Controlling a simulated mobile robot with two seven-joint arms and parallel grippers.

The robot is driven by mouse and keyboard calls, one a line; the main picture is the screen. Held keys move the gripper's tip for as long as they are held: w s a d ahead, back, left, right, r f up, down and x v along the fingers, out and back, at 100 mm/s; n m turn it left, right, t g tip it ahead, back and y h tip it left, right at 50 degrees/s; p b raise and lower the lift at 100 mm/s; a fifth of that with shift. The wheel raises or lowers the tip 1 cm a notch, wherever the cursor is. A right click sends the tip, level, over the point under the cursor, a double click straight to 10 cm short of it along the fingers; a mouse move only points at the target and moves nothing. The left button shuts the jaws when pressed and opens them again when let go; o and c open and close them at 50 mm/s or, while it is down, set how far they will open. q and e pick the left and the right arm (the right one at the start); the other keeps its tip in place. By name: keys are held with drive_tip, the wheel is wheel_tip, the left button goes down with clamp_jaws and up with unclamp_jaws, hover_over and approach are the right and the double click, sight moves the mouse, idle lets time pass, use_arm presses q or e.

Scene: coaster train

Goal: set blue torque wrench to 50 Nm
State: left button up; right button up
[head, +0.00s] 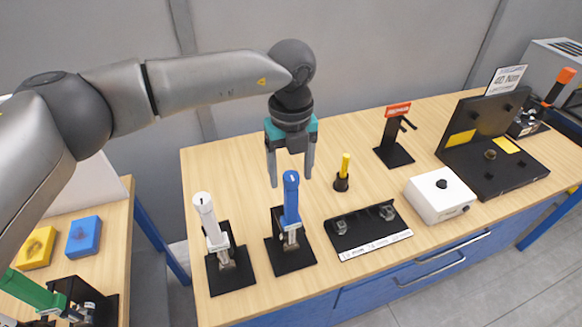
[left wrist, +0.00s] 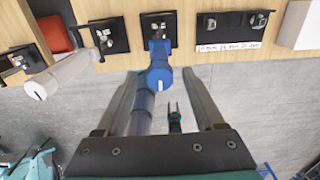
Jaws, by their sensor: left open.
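The blue torque wrench (head: 291,200) stands upright in a black holder (head: 291,256) on the wooden table. My left gripper (head: 291,186) is above and at the wrench's top, pointing down, with its two fingers apart. In the left wrist view the blue wrench (left wrist: 158,72) shows between and beyond the open fingers (left wrist: 160,85), its round top with a white mark facing the camera. I cannot tell whether a finger touches it. No setting value is readable. My right gripper is not in view.
A white wrench (head: 207,218) stands in a holder to the left. To the right are a black socket tray (head: 368,232), a yellow-handled tool (head: 343,172), a white box (head: 440,194) and a black stand with a red label (head: 394,140). The table's front edge is close.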

use_arm(q)
drive_tip(key=shift+f, duration=0.1)
clamp_jaws()
idle(0.6)
